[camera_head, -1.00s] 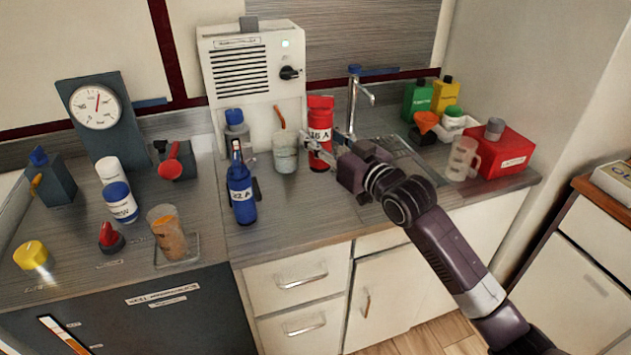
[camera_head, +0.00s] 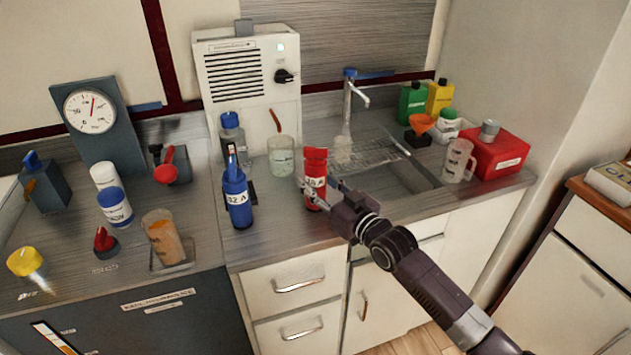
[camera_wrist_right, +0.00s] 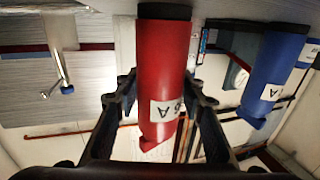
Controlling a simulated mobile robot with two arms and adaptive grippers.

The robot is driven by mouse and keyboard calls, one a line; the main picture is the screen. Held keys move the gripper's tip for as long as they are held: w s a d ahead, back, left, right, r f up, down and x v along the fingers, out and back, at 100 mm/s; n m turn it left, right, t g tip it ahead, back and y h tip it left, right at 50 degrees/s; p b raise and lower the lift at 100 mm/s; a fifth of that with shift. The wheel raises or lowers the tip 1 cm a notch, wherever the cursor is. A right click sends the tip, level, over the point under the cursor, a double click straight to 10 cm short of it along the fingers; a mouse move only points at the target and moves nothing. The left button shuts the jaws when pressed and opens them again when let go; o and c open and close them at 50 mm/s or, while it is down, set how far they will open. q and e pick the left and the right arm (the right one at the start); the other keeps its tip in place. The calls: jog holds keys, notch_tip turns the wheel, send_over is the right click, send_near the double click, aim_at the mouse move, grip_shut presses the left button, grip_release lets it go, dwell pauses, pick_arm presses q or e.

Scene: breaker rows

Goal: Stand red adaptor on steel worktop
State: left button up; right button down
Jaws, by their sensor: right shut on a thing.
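The red adaptor (camera_head: 315,172) is a red cylinder with a white label ending in "A". It is upright at the front of the steel worktop (camera_head: 275,235), left of the sink. My right gripper (camera_head: 318,190) is shut on it from the right. In the right wrist view the red adaptor (camera_wrist_right: 163,75) sits between the two fingers of my right gripper (camera_wrist_right: 160,100). I cannot tell whether its base touches the worktop. My left gripper is not in view.
A blue "32 A" bottle-shaped adaptor (camera_head: 237,192) stands to the left of the red one. A glass beaker (camera_head: 282,156) stands behind. The sink (camera_head: 425,175) lies to the right. The worktop's front edge is close, with some bare surface in front of the adaptors.

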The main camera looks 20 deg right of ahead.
jog(key=shift+r, duration=0.1)
jog(key=c, duration=1.3)
grip_release()
jog(key=shift+o, duration=0.2)
jog(key=v, duration=1.2)
jog(key=shift+b, duration=0.4)
